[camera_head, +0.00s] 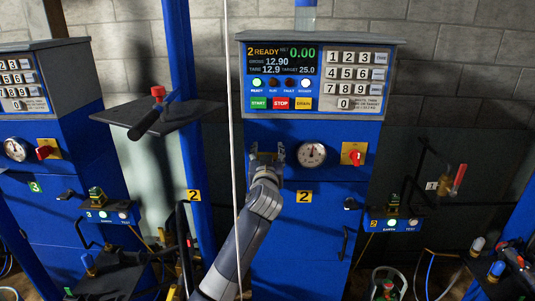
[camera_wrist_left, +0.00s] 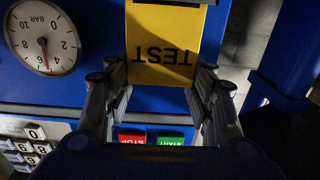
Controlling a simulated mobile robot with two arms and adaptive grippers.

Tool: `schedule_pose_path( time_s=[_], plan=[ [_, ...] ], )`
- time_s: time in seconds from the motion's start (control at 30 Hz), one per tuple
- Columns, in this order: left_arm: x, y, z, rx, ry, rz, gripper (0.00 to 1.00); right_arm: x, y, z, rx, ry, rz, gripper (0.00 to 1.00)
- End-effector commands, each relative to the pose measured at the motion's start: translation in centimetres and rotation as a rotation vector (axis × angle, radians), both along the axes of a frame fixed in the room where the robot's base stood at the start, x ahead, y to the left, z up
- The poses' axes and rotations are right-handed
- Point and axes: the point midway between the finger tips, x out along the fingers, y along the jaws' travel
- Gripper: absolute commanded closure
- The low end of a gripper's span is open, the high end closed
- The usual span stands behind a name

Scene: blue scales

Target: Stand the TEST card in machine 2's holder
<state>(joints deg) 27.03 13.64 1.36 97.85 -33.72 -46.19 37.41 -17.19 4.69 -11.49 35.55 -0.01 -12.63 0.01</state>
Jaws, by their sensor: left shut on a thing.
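The yellow TEST card (camera_wrist_left: 165,45) is between the fingers of my left gripper (camera_wrist_left: 159,75) in the left wrist view, its lettering upside down there. The gripper is shut on it. In the head view my left gripper (camera_head: 267,154) is at the front of machine 2 (camera_head: 312,225), below its keypad panel and left of the round gauge (camera_head: 312,155). The card is mostly hidden there by the gripper. I cannot make out the holder or whether the card touches it. My right gripper is not in view.
The gauge also shows in the left wrist view (camera_wrist_left: 43,37). A red knob on a yellow plate (camera_head: 354,154) is right of it. A grey shelf (camera_head: 140,115) with a red-topped valve stands left. A thin white line (camera_head: 230,130) hangs in front. Machine 3 (camera_head: 60,150) is at far left.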

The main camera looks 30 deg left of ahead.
Motion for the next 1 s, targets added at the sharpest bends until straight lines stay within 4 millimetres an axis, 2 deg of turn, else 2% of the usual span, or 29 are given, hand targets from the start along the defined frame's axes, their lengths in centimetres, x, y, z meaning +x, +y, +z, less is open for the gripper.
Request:
schedule_pose_path(
  time_s=[0.4,0.43,0.53,0.87,1.0],
  plan=[
    [-0.01,0.01,-0.39,0.0,0.0,0.0,0.72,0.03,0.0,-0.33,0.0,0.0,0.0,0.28],
    [-0.01,0.01,-0.39,0.0,0.0,0.0,0.48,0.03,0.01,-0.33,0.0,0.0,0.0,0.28],
    [0.0,0.0,-0.38,0.0,0.0,0.0,0.27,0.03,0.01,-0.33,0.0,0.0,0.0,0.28],
    [-0.03,-0.02,-0.4,0.0,0.0,0.0,0.27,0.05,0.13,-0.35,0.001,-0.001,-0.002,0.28],
    [-0.61,-0.44,-0.45,-0.001,0.0,-0.001,0.27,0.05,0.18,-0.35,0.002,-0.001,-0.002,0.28]
  ],
)
